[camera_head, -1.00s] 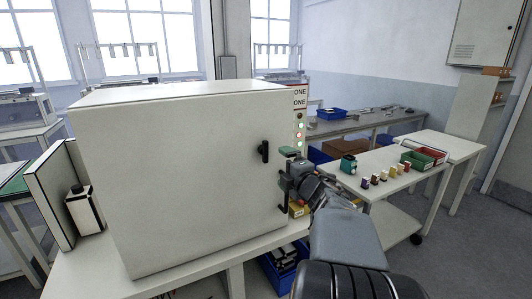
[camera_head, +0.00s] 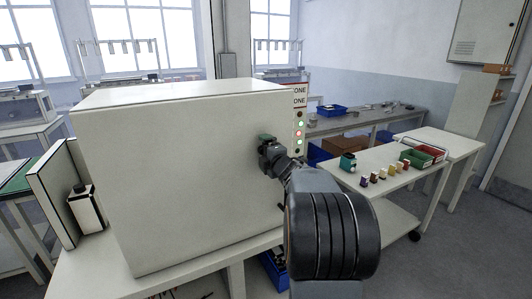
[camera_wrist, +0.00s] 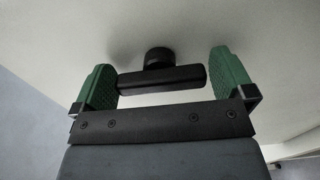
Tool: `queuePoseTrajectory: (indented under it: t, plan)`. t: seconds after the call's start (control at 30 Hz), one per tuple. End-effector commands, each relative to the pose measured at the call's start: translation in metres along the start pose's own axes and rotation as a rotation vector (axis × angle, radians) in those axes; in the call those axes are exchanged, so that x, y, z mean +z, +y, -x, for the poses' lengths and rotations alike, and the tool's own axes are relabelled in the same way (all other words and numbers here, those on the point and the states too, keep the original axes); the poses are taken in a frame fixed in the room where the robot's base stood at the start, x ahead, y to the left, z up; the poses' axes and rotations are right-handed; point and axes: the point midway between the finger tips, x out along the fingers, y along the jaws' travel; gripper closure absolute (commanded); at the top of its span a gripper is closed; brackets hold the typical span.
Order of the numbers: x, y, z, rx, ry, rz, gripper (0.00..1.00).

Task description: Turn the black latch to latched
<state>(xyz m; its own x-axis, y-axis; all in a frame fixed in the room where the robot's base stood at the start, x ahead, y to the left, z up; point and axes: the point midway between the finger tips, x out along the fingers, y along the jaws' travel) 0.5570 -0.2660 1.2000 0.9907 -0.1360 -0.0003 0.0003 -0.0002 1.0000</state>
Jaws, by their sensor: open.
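The black latch (camera_wrist: 160,80) is a bar on a round black hub (camera_wrist: 158,57), set on the white door of the cabinet (camera_head: 180,180). In the wrist view the bar lies nearly level across the picture, between the green finger pads of my gripper (camera_wrist: 163,86). In the head view my gripper (camera_head: 266,142) is at the door's right side and hides the latch.
A panel with lit buttons (camera_head: 300,124) stands just right of the cabinet. A side table (camera_head: 385,160) at right holds several small bottles and a green bin (camera_head: 416,159). The door face left of my gripper is clear.

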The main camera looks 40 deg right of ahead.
Motion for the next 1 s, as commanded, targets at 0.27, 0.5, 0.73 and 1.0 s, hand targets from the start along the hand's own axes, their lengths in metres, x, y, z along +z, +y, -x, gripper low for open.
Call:
queuePoseTrajectory:
  t: [0.27, 0.5, 0.73, 1.0]
  plan:
    - [0.0000, 0.0001, 0.0001, 0.000, 0.000, 0.000, 0.07]
    - [0.0000, 0.0002, 0.0002, 0.000, 0.000, 0.000, 0.30]
    - [0.0012, 0.0003, 0.0002, 0.000, -0.001, -0.005, 0.39]
    - [0.0006, 0.0011, 0.0003, 0.000, -0.001, -0.108, 0.39]
